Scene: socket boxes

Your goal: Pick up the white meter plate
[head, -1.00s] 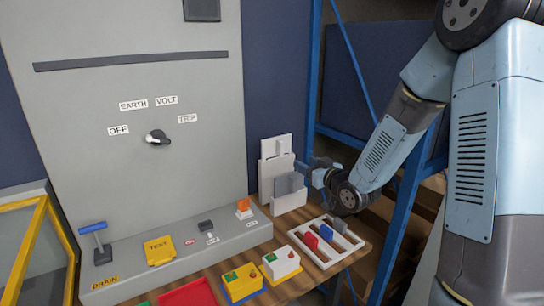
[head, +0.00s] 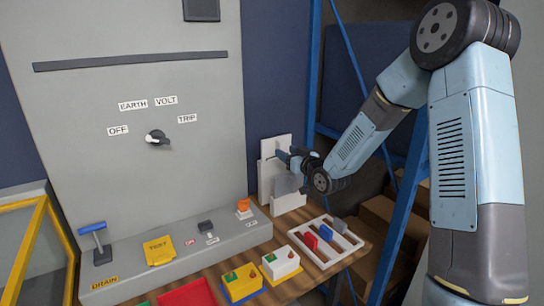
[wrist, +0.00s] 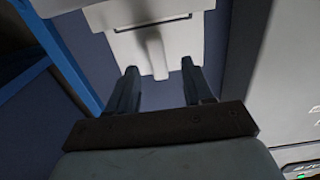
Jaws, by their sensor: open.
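The white meter plate (head: 276,144) stands upright in a white rack (head: 264,186) at the right of the cabinet, partly hidden by my gripper. In the wrist view, a pale plate (wrist: 120,20) with a raised handle (wrist: 154,52) fills the top; it seems to be the same plate. My gripper (head: 281,155) is in front of the plate's upper part. In the wrist view my gripper (wrist: 159,72) is open, with its two fingers apart below the handle's sides and nothing between them. Whether a fingertip touches the plate cannot be told.
A white tray (head: 323,262) with red, blue and grey pieces lies in front. Yellow (head: 240,284) and white (head: 281,262) socket boxes stand on the wooden bench. A blue metal frame (head: 403,200) rises at right.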

